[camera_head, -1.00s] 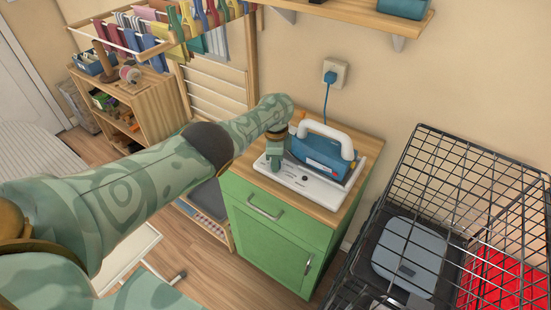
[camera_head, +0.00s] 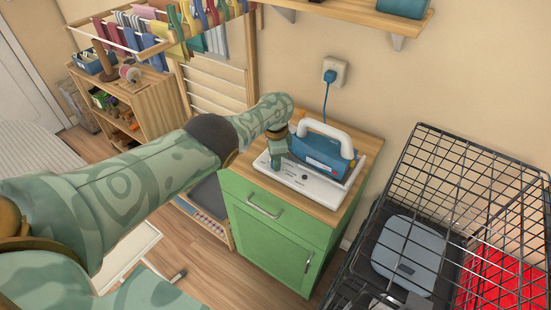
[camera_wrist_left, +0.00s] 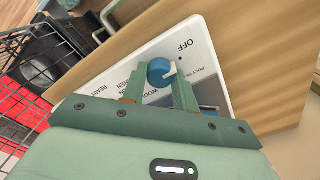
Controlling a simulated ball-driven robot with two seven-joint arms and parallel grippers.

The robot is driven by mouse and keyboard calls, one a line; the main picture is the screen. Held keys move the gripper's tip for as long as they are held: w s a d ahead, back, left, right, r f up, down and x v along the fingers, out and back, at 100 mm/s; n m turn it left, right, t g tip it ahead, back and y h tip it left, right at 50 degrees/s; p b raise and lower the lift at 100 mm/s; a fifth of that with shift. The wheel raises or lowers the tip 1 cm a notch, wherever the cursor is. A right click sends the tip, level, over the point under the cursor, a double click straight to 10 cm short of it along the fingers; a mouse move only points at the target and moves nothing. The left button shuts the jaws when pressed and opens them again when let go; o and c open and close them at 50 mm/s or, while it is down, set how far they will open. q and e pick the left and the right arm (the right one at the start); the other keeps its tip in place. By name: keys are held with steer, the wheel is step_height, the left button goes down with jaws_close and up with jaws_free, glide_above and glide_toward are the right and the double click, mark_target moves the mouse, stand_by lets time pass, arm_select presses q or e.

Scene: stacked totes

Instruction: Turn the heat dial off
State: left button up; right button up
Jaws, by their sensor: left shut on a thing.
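The heat dial (camera_wrist_left: 158,72) is a round blue knob with a white pointer on a white panel (camera_wrist_left: 205,75). The panel carries printed words, among them OFF and READY. The pointer faces right in the left wrist view, close to the small dark dot beside OFF. My left gripper (camera_wrist_left: 158,82) is shut on the dial, one finger on each side. In the head view my left gripper (camera_head: 277,160) reaches down to the left part of the white base (camera_head: 318,186) and hides the dial. My right gripper is not seen.
A blue appliance with a white handle (camera_head: 322,152) stands on the base, close right of the gripper. The base rests on a wood-topped green cabinet (camera_head: 275,238). A blue plug (camera_head: 330,76) and cord hang behind. A black wire cage (camera_head: 470,190) stands to the right.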

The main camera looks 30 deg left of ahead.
arm_select(q)
steer(key=o, duration=1)
steer(key=shift+r, duration=0.1)
step_height(320, 180, up, 16)
steer(key=p, duration=1.4)
